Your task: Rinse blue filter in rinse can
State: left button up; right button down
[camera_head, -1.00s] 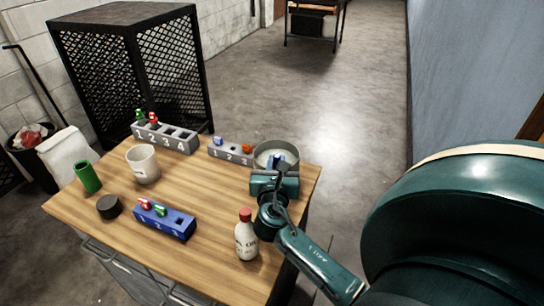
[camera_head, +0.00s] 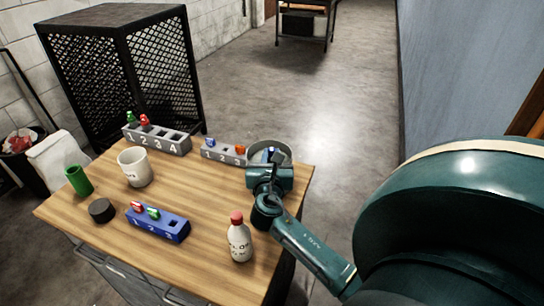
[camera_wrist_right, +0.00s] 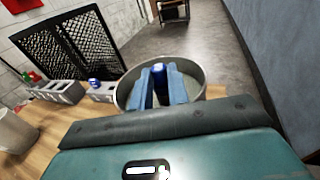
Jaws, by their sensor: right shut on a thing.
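The rinse can (camera_head: 287,151) is a round grey metal can at the table's far right corner. It also shows in the right wrist view (camera_wrist_right: 198,90). My right gripper (camera_head: 270,156) is at the can's mouth, its fingers pointing down inside the rim. In the right wrist view, its two fingers (camera_wrist_right: 163,88) are shut on a small blue filter (camera_wrist_right: 158,69). Most of the filter is hidden between the fingers, and I cannot tell how deep it sits. My left gripper is not in view.
A grey numbered block (camera_head: 222,152) with a blue and an orange piece stands just left of the can. A longer grey block (camera_head: 158,139), a white mug (camera_head: 135,168), a blue block (camera_head: 158,223) and a red-capped bottle (camera_head: 239,240) stand on the table. The table's middle is clear.

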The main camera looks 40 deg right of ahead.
notch_tip(320, 180, up, 13)
dwell(0.8)
